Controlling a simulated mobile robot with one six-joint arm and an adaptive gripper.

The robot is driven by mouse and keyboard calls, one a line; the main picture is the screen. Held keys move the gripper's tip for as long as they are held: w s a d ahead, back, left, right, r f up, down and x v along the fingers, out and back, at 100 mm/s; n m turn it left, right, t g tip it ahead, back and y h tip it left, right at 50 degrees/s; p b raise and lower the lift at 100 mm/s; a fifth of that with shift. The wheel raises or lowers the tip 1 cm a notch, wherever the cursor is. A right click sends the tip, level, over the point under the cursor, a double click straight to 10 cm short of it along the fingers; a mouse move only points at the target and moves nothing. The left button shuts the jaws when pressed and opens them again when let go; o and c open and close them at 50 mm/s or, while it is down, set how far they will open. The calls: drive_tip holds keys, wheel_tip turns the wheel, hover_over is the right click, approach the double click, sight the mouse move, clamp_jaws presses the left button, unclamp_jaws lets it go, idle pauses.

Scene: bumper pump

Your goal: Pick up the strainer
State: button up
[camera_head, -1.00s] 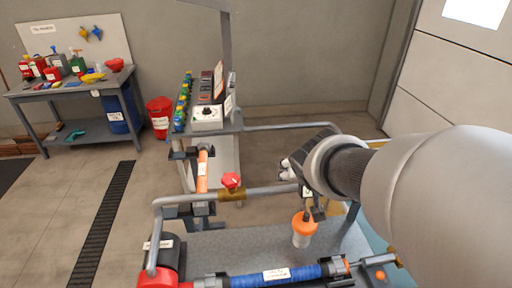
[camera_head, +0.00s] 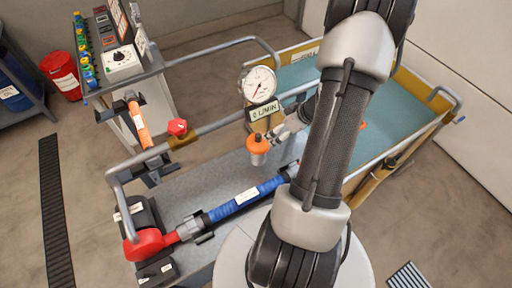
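The likely strainer (camera_head: 257,151) is a small cup with an orange cap and a pale, clear-looking body. It is upright over the grey cart deck, behind the blue hose. I cannot tell whether its base touches the deck. My gripper (camera_head: 274,135) reaches in from the right, with its tips right beside the orange cap. My own arm hides part of the gripper. The fingers are too small to show whether they are apart or closed on the cap.
A gauge (camera_head: 259,85) and its flow sign stand just behind the cap. A metal rail (camera_head: 222,122) with a red valve knob (camera_head: 177,127) runs along the cart. The blue hose (camera_head: 246,198) and red pump end (camera_head: 150,243) lie in front. A yellow-sided, teal-floored bed (camera_head: 390,130) is at right.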

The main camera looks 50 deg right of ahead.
drive_tip(key=b, duration=0.3)
hover_over(261, 142)
drive_tip(key=s, duration=0.2)
drive_tip(key=f, duration=0.7)
drive_tip(key=shift+s+d+f, duration=0.15)
drive_tip(key=shift+s+f, duration=0.05)
drive_tip(key=shift+f, duration=0.1)
drive_tip(key=b+x, duration=0.2)
drive_tip(key=x, duration=0.2)
drive_tip(key=shift+f+b, duration=0.25)
drive_tip(key=shift+b, duration=0.05)
drive_tip(key=shift+w+f, duration=0.2)
drive_tip(key=shift+w, duration=0.05)
drive_tip(key=shift+c, duration=0.4)
